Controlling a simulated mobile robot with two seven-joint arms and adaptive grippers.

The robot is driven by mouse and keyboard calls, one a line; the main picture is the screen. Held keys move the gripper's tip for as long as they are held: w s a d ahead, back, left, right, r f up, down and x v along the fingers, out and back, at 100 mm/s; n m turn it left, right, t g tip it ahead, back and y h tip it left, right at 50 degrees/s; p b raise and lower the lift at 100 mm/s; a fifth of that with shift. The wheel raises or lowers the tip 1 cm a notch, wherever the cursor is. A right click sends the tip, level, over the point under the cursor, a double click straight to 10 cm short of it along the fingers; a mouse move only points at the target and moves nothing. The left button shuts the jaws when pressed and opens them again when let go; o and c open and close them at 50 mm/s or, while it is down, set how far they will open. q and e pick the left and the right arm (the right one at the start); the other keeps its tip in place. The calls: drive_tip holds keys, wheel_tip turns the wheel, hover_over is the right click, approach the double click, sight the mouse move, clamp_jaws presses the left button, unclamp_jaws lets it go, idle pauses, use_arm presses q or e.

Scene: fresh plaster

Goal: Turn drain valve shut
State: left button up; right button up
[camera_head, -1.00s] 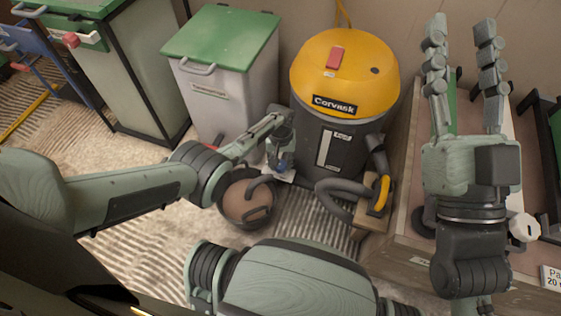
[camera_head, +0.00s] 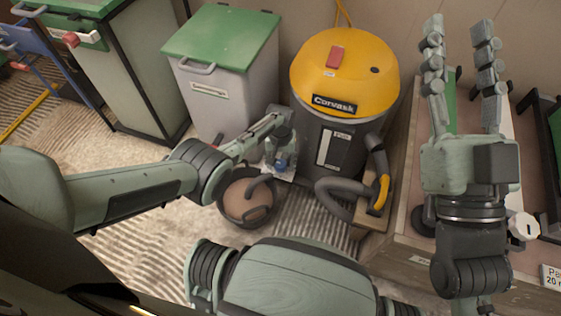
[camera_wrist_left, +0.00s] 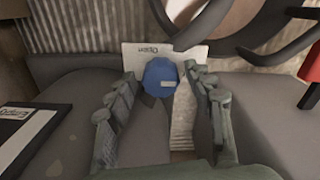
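The drain valve is a blue knob (camera_wrist_left: 162,78) in front of a white plate (camera_wrist_left: 136,58) whose upside-down print seems to read "Open". It sits low on the yellow and grey vacuum (camera_head: 345,75), and its blue also shows in the head view (camera_head: 281,163). My left gripper (camera_wrist_left: 160,75) is open, one finger on each side of the knob, with small gaps that look clear of it. Its fingers are hard to make out in the head view. My right gripper (camera_head: 460,28) is open and empty, raised over the workbench at the right.
A dark bucket (camera_head: 224,207) with brown contents stands below the knob. The vacuum's hose (camera_head: 335,198) curls beside it at the right. A green-lidded bin (camera_head: 222,38) stands behind my left forearm. A workbench (camera_head: 405,225) fills the right side.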

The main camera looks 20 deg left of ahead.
sight(280, 164)
use_arm(q)
drive_tip(key=shift+r, duration=0.1)
drive_tip(key=shift+r, duration=0.2)
wheel_tip(280, 164, up, 12)
drive_tip(key=shift+f, duration=0.25)
idle(0.3)
idle(0.5)
